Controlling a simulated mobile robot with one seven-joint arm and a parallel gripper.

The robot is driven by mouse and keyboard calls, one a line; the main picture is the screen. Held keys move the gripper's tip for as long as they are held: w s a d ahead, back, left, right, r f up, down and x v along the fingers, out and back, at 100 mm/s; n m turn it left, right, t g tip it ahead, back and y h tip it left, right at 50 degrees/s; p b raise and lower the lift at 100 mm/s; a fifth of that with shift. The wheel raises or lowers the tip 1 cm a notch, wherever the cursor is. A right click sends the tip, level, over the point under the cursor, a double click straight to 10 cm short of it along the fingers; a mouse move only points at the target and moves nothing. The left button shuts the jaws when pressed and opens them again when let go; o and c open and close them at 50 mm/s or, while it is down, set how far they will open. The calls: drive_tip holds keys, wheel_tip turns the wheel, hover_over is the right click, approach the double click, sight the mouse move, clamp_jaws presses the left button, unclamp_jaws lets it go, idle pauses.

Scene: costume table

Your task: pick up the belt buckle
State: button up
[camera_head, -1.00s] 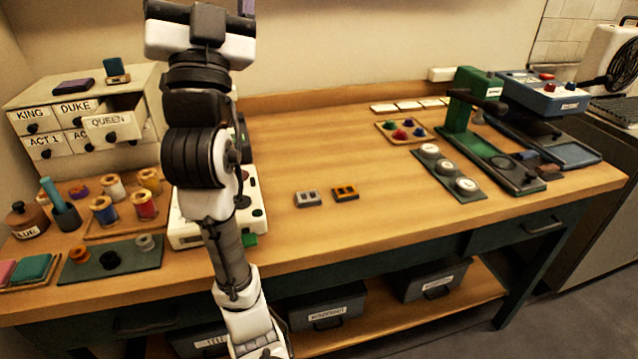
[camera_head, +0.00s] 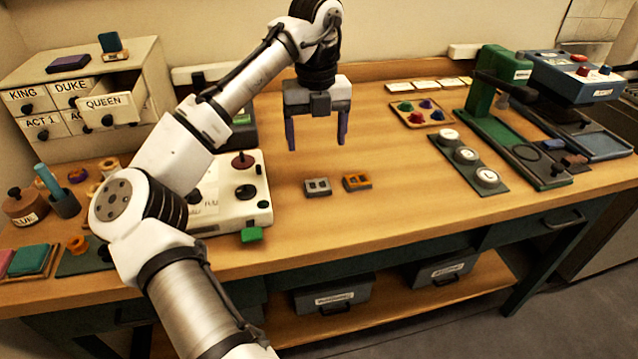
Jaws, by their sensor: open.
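Two small rectangular buckle-like pieces lie side by side on the bare middle of the table: a grey one (camera_head: 318,187) and an orange-brass one (camera_head: 356,182) just right of it. The frames do not show which of them the task means. My gripper (camera_head: 317,146) points down with its two purple-grey fingers spread apart and nothing between them. In the picture it is just above the grey piece, touching neither piece. How high it is above the table is hard to tell.
A white machine (camera_head: 230,205) with a green tab stands left of the pieces, partly behind my arm. A tray of coloured knobs (camera_head: 420,113), a strip of round white discs (camera_head: 466,155) and a green press (camera_head: 492,85) stand to the right. Bare wood surrounds the pieces.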

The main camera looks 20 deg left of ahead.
sight(318, 185)
wheel_tip(318, 185, down, 11)
drive_tip(key=shift+d+f+p, duration=0.1)
drive_tip(key=shift+f+p, duration=0.1)
drive_tip(key=shift+p, duration=0.4)
drive_tip(key=c, duration=1.1)
drive_tip(key=shift+r, duration=0.1)
wheel_tip(318, 185, up, 20)
drive_tip(key=shift+f, duration=0.1)
